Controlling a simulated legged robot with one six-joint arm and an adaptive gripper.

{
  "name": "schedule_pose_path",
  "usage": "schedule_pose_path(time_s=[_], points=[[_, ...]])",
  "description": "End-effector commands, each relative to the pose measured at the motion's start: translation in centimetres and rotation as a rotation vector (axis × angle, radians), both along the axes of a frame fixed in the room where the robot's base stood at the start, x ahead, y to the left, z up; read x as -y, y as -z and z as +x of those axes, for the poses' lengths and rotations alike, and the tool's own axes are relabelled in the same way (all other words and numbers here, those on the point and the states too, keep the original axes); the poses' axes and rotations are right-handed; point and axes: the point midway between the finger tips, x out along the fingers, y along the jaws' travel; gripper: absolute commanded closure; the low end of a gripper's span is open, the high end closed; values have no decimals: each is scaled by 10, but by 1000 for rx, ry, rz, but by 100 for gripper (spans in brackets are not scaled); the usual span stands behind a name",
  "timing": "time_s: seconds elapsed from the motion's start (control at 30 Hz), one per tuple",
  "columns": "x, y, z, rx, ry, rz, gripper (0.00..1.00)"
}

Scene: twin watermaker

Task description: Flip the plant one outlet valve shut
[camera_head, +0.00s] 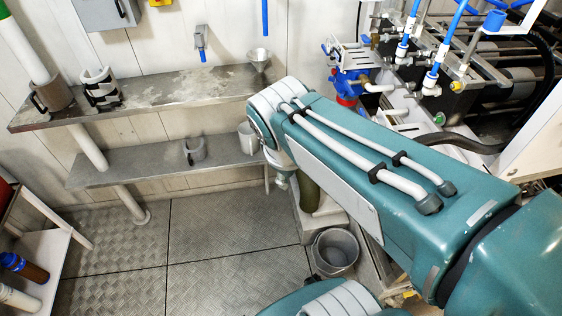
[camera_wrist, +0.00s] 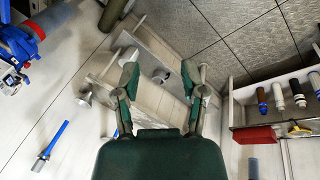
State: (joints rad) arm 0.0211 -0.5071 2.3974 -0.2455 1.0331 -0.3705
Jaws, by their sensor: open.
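Blue-handled valves and fittings sit on the plant at the upper right of the head view, among them a blue and red valve body (camera_head: 350,85) and blue-topped white fittings (camera_head: 432,78). No label is readable, so I cannot tell which one is the plant one outlet valve. Blue and red valve parts (camera_wrist: 25,38) also show at the left edge of the wrist view. My gripper (camera_wrist: 159,76) is open and empty in the wrist view, its fingers wide apart and touching nothing visible. In the head view my arm hides it.
A steel shelf (camera_head: 150,92) with mugs and a funnel (camera_head: 259,62) runs along the wall, a lower shelf (camera_head: 120,170) beneath. A wall tap with a blue lever (camera_head: 202,54) is above. A bucket (camera_head: 336,250) stands on the floor. Open metal floor (camera_head: 215,230) lies left of it.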

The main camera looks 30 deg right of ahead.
Motion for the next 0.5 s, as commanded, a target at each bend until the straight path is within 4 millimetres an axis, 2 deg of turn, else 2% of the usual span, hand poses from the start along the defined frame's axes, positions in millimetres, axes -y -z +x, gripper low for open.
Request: schedule_pose_path(time_s=[0.2,0.5], points=[[-10,-3,-5,70,76,67,46],[-10,-4,-5,74,82,72,46]])
